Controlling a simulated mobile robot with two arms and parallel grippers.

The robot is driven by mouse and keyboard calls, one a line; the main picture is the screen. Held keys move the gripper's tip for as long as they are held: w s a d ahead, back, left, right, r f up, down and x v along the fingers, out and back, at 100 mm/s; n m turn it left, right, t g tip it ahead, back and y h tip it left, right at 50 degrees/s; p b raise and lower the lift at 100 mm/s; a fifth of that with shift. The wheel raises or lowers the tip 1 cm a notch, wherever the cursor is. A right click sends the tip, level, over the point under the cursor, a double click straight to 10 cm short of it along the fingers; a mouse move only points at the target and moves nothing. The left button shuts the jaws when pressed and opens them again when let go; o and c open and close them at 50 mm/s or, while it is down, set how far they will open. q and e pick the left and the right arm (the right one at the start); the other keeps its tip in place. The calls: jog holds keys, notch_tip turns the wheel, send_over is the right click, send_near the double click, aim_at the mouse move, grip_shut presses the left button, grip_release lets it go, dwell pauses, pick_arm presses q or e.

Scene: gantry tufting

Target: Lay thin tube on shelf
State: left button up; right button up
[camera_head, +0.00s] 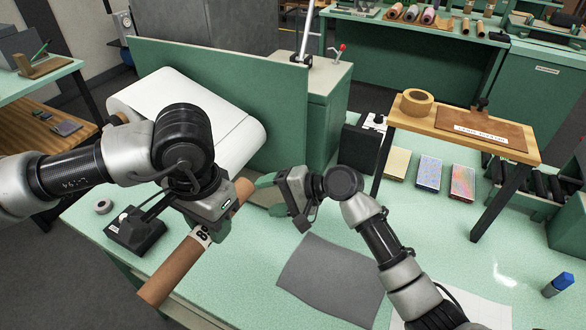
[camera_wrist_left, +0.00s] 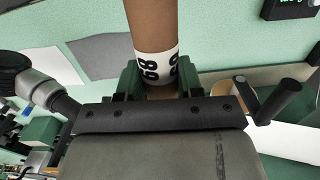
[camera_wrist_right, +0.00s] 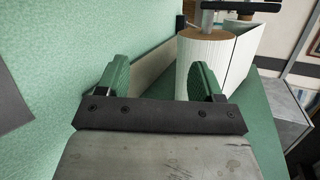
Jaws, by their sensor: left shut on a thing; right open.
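A brown cardboard tube (camera_head: 172,270) with a white numbered band is in my left gripper (camera_head: 212,212), at the middle left of the head view. The left wrist view shows the tube (camera_wrist_left: 155,22) between the green finger pads, the band just beyond them. The tube slants above the bench, its near end low at the left. My right gripper (camera_head: 268,194) is open and empty, close to the tube's far end; its two green pads (camera_wrist_right: 160,82) stand apart. A raised wooden shelf (camera_head: 424,118) stands at the right, with a tape roll (camera_head: 416,102) and a brown board (camera_head: 485,127) on it.
A large white roll (camera_head: 235,125) lies behind the left arm, before a green panel (camera_head: 220,80). A black device (camera_head: 135,230) sits at the bench's left. A grey sheet (camera_head: 325,282) lies in front. Coloured blocks (camera_head: 428,172) stand under the shelf; a blue-capped item (camera_head: 558,284) is at right.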

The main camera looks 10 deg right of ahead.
jog(key=w+d+r+m+h, duration=0.1)
jog(key=w+d+r+h, duration=0.15)
jog(key=d+r, duration=0.4)
pick_arm(q)
jog(key=shift+s+r, duration=0.1)
jog(key=shift+s, duration=0.05)
pick_arm(e)
jog(key=n+g+y, duration=0.3)
jog(key=n, duration=0.1)
send_near(246, 192)
jog(key=x, duration=1.3)
jog(key=c, duration=1)
pick_arm(q)
jog(key=o, duration=1.1)
pick_arm(e)
jog(key=shift+r, duration=0.1)
jog(key=shift+c, duration=0.5)
